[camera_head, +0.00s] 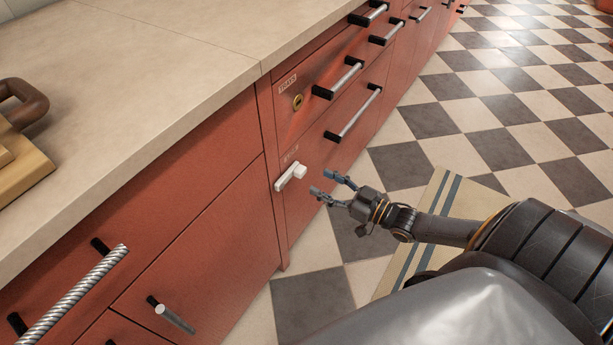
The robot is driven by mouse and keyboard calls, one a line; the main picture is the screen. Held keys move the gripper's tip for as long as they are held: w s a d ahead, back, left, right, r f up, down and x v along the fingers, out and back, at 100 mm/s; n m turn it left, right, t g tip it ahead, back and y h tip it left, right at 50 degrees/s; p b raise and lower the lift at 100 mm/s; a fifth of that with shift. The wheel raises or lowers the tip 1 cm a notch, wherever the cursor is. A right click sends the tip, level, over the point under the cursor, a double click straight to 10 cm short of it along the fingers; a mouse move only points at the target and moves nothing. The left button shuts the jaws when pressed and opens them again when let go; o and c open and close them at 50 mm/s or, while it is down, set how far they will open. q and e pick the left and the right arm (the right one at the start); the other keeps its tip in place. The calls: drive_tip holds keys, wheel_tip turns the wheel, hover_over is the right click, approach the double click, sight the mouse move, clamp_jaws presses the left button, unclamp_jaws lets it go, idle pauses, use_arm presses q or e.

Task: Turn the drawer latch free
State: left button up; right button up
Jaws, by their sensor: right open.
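A white drawer latch (290,176) with a block-like knob sits on the red cabinet front, under a small faint label. A drawer marked with a small label (288,83) is above it, with a round brass lock (298,102) and a black-and-silver bar handle (338,79). My right gripper (329,186) is open and empty, just right of the latch and a little below it. Its fingers point toward the cabinet and appear apart from the latch. My left gripper is not in view.
A beige countertop (150,75) runs above the red cabinets. More bar handles, such as a twisted silver one (75,298), stick out from the fronts. A striped mat (436,215) lies on the checkered floor (500,105), which is open to the right.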

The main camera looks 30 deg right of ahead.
sight(304, 173)
drive_tip(key=b+x, duration=0.1)
drive_tip(key=x, duration=0.5)
drive_tip(key=shift+c, duration=0.4)
clamp_jaws()
